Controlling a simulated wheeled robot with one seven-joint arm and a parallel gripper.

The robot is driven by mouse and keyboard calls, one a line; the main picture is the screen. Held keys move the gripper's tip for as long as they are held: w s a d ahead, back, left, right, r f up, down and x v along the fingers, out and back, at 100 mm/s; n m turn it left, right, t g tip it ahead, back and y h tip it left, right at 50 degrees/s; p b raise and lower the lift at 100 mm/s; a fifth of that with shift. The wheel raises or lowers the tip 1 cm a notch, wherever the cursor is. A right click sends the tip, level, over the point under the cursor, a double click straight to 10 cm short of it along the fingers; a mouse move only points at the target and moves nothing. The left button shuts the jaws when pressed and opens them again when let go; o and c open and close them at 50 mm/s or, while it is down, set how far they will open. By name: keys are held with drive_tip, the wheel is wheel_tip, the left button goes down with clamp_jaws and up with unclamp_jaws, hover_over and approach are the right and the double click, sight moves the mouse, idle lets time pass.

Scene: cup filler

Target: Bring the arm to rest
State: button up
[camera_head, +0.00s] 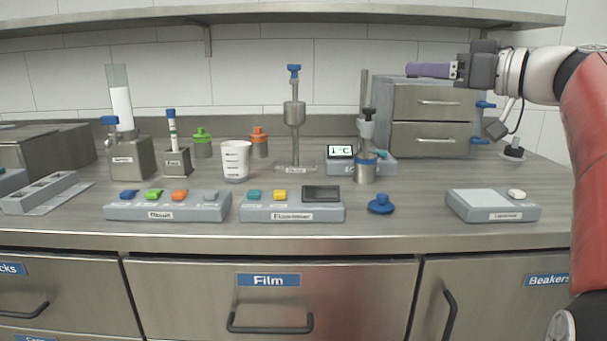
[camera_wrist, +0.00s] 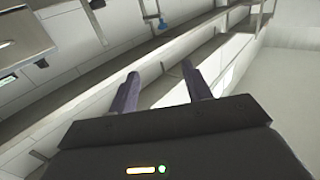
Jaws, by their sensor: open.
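My gripper (camera_head: 432,70) is raised at the upper right of the head view, in front of the tiled wall and level with the top of the metal drawer unit. It points left and holds nothing. In the wrist view my gripper (camera_wrist: 160,88) shows two dark purple fingers spread apart with nothing between them. My red and white arm comes in from the right edge of the head view.
A metal drawer unit (camera_head: 437,104) stands close to my gripper. A shelf (camera_head: 270,13) runs above. The counter (camera_head: 400,226) holds a white cup (camera_head: 236,160), a stand (camera_head: 294,130), a blue-knobbed lid (camera_head: 381,204) and button panels (camera_head: 168,205).

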drive_tip(key=s+a+f+m+g+h+b, duration=0.1)
drive_tip(key=s+a+f+m+g+h, duration=0.3)
drive_tip(key=f, duration=0.6)
drive_tip(key=s+a+f+m+h+b, duration=0.1)
drive_tip(key=s+f, duration=0.5)
drive_tip(key=f, duration=0.5)
drive_tip(key=s+a+f+m+g+h+b, duration=0.1)
drive_tip(key=s+a+f+m+g+h, duration=0.3)
drive_tip(key=f, duration=0.6)
drive_tip(key=s+d+f+h, duration=0.1)
drive_tip(key=s+f, duration=0.4)
drive_tip(key=f, duration=0.2)
drive_tip(key=s+d+f+t+h, duration=0.1)
drive_tip(key=s+d+f+h, duration=0.1)
drive_tip(key=s+f, duration=0.3)
wheel_tip(320, 180, down, 2)
drive_tip(key=shift+s+d+f+h+b, duration=0.15)
drive_tip(key=shift+s+d+h+b, duration=0.15)
drive_tip(key=shift+s+b, duration=0.1)
